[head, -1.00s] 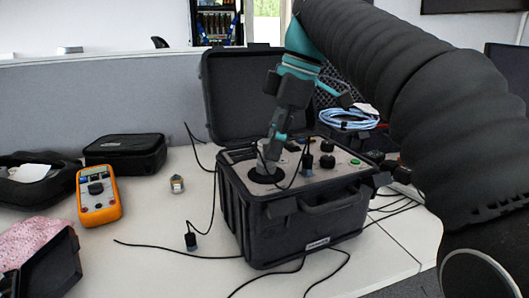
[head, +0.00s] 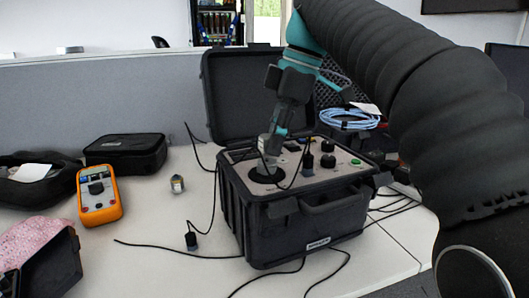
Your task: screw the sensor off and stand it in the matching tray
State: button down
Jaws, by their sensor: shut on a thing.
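My gripper (head: 272,147) is shut above the round black mount (head: 266,174) on the panel of the black case. A small light-grey piece (head: 264,142) shows at the fingertips. I take it to be the sensor, but the fingers hide most of it. I cannot tell whether it still touches the mount. The matching tray cannot be made out in this view.
The open black case (head: 290,225) stands on the white table, its lid up behind, with cables around it. A small metal-and-yellow piece (head: 177,184), an orange multimeter (head: 99,195) and a black pouch (head: 126,152) are at left. Table between them is clear.

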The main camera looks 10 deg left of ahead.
aim_at(269, 136)
jog(key=shift+r, duration=0.1)
jog(key=shift+r, duration=1.7)
